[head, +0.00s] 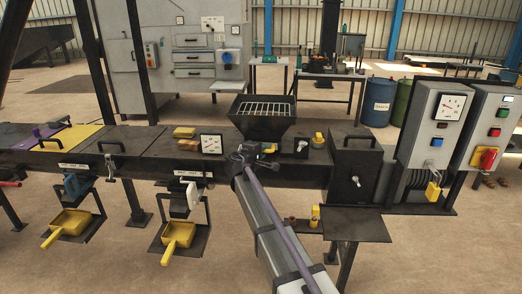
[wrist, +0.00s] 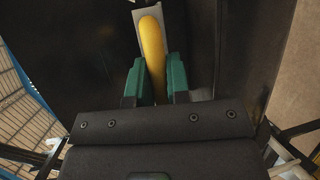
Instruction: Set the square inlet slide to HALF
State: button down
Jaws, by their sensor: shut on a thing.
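A yellow handle (wrist: 153,52) stands on a pale grey strip (wrist: 178,22) in the wrist view. I take it to be the inlet slide's handle. My gripper's two green fingers (wrist: 155,82) are shut on it, one on each side. In the head view my gripper (head: 262,152) is at the front of the dark square hopper (head: 263,128), and a bit of yellow (head: 268,147) shows beside it. My wrist and arm hide most of the slide there. No HALF mark is readable, so I cannot tell the slide's setting.
A white dial gauge (head: 211,144) and a yellow block (head: 184,132) are left of the hopper. A small yellow-handled fitting (head: 318,138) and a dark box (head: 356,165) are to the right. Control boxes (head: 437,120) stand farther right. Yellow scoops (head: 178,235) sit below the front.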

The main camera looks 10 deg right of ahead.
jog(key=s, duration=0.2)
jog(key=s+a, duration=0.1)
jog(key=shift+s, duration=0.4)
jog(key=c, duration=1.1)
grip_release()
jog(key=shift+w, duration=0.1)
jog(key=p+v, duration=0.2)
jog(key=v, duration=0.8)
jog(key=shift+s+a, duration=0.2)
jog(key=shift+s, duration=0.1)
jog(key=shift+r, duration=0.1)
